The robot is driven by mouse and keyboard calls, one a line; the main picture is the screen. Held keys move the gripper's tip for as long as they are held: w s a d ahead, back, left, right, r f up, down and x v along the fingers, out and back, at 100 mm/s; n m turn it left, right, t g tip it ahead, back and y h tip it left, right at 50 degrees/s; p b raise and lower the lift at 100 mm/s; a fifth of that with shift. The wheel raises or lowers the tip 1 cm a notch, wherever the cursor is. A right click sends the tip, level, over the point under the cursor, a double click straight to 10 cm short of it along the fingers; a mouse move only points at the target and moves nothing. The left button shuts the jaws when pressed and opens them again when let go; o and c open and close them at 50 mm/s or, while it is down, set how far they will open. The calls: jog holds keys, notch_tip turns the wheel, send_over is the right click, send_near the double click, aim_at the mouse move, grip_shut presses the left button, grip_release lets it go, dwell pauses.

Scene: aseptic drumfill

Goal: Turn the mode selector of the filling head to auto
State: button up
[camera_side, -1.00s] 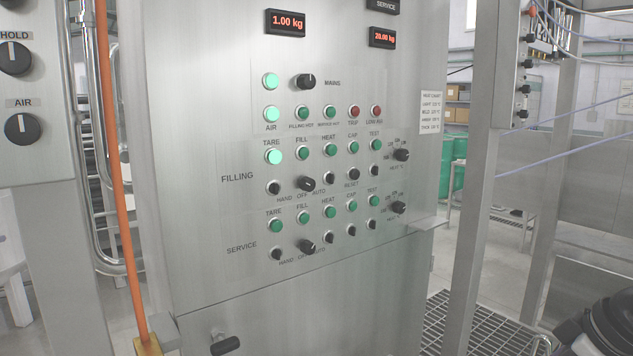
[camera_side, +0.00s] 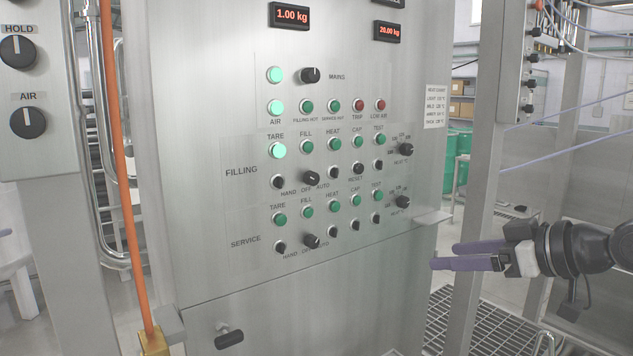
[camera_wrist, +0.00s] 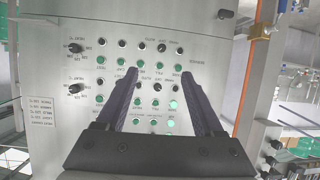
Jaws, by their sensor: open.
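The filling mode selector (camera_side: 311,178) is a black knob on the steel panel, in the FILLING group, with HAND, OFF and AUTO lettered around it. Its pointer is too small to read surely. It also shows in the wrist view (camera_wrist: 157,87), upside down, between my fingers. My gripper (camera_side: 443,256) is at the right in the side view, low and clear of the panel. Its two purple fingers are apart and empty. In the wrist view my gripper (camera_wrist: 160,73) faces the panel with the fingers spread; they hide some controls.
A similar service selector (camera_side: 311,240) sits below. Several lamps and small knobs surround both. The heat knobs (camera_side: 405,149) stand to the right. A handle (camera_side: 229,339) juts out low on the panel. A steel post (camera_side: 476,190) stands right of the panel.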

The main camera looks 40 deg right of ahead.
jog(key=w+r+t+h, duration=0.1)
jog(key=w+r+t, duration=0.3)
jog(key=w+r, duration=0.55)
jog(key=m, duration=0.1)
send_near(315, 180)
jog(key=shift+t, duration=0.3)
jog(key=w, duration=0.9)
jog(key=shift+w+f, duration=0.25)
jog(key=shift+f, duration=0.05)
grip_shut()
